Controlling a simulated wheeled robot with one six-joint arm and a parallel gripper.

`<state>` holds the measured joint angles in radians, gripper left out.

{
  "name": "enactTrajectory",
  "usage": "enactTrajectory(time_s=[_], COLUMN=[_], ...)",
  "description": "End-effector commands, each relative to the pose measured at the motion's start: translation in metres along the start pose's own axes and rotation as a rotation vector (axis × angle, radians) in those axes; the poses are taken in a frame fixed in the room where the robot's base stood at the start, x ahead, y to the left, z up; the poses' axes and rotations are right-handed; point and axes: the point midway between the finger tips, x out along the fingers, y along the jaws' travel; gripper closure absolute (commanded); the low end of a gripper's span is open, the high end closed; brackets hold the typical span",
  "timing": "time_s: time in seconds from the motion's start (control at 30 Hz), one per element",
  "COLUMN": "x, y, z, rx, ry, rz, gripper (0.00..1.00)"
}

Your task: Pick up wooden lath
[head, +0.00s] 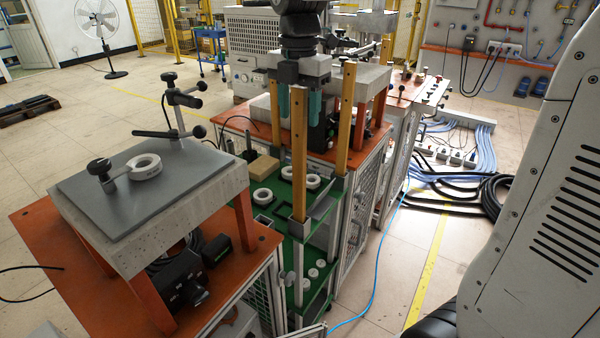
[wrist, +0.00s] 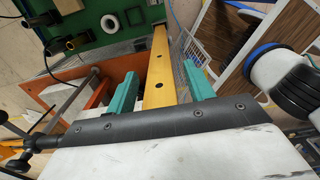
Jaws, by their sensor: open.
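Upright wooden laths with small holes stand at the corners of a green-shelved rack. The front lath (head: 299,150) is long and yellow-brown, with its foot in a metal corner bracket. My gripper (head: 299,104) is open over the rack, its two teal fingers showing left and right of this lath's upper part. In the wrist view, a yellow lath (wrist: 160,80) runs between the open fingers of my gripper (wrist: 161,70), with a visible gap on both sides. A second lath (head: 346,118) stands just right of the gripper.
The green shelf (head: 268,223) carries white rings and a tan block (head: 263,168). An orange bench with a stone-topped stand (head: 190,205) is at left. Machines stand behind the rack. A blue hose and black cables lie on the floor at right.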

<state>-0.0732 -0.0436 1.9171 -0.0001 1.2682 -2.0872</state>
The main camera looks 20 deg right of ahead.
Motion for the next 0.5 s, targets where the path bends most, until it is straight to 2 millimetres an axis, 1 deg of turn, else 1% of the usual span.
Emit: enactTrajectory(time_s=[0.03,0.07,0.1,0.2,0.5], x=[-0.0001,-0.0001,-0.0002,-0.0002,-0.0033], y=[0.0000,0.0000,0.0000,0.0000,0.0002], z=[0.0000,-0.0001,-0.0001,0.0000,0.0001], rx=[0.000,0.000,0.000,0.000,0.000], ry=[0.000,0.000,0.000,0.000,-0.001], rz=[0.000,0.000,0.000,0.000,0.001], gripper=[0.56,0.64,0.75,1.00,1.00])
